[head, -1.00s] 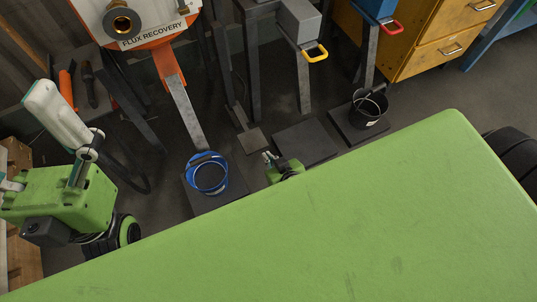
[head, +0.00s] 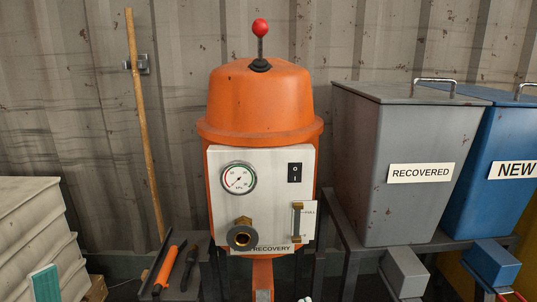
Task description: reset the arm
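Neither of my grippers can be made out in the head view now, and no arm shows clearly. A small pale bit (head: 305,299) pokes in at the bottom edge, too little to tell what it is. The orange flux recovery machine (head: 262,100) stands upright in the middle, with a red-knobbed lever (head: 260,28) on top. Its white front panel (head: 270,185) carries a round gauge (head: 238,178), a black switch (head: 294,172) and a brass fitting (head: 242,234).
A grey bin (head: 395,130) marked RECOVERED and a blue bin (head: 480,205) marked NEW stand at right. A wooden pole (head: 145,130) leans on the metal wall (head: 75,80). An orange-handled tool (head: 166,268) and a dark tool (head: 189,266) lie at lower left. The floor is mostly out of view.

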